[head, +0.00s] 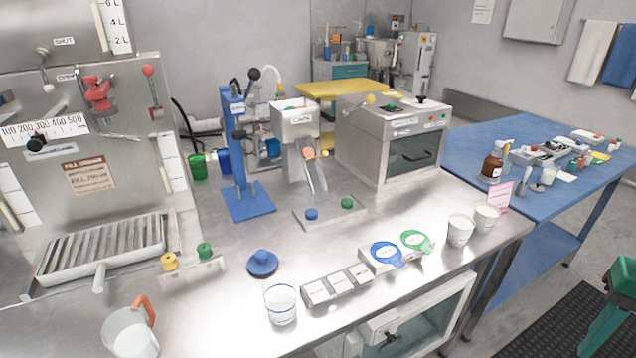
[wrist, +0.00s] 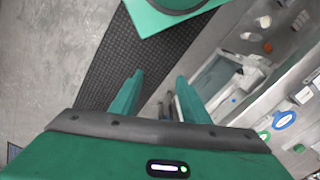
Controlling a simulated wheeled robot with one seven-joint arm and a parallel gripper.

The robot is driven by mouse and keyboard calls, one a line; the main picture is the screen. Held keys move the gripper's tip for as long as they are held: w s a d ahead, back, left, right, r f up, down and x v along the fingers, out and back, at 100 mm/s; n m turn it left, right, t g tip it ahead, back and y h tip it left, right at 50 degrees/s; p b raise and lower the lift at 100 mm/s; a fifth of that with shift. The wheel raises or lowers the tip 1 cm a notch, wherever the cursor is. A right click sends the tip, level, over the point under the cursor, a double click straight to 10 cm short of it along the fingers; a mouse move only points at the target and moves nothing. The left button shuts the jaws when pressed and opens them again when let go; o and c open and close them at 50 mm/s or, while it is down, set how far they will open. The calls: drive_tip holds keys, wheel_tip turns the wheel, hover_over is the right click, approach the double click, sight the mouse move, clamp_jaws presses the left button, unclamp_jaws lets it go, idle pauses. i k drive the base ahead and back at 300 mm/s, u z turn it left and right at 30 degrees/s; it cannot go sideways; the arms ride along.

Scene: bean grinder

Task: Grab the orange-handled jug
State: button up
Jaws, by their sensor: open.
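The jug (head: 128,336) stands at the bottom left of the steel counter in the head view. Its body is pale and see-through, and its orange handle (head: 143,309) is on its right side. The bottom of the jug is cut off by the picture's edge. My gripper (wrist: 158,88) shows in the wrist view with two green fingers apart and nothing between them. It points down past the counter's edge toward the floor, away from the jug. The green part at the right edge of the head view (head: 612,310) looks like my arm. I cannot make out the jug in the wrist view.
A clear glass (head: 281,305), a blue knob-topped disc (head: 262,263) and a labelled grey block (head: 335,288) stand right of the jug. A slatted drip tray (head: 100,250) lies behind it. White cups (head: 460,230) stand near the right edge. A black mat (wrist: 135,60) covers some floor.

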sight(144, 343)
drive_tip(key=u, duration=1.8)
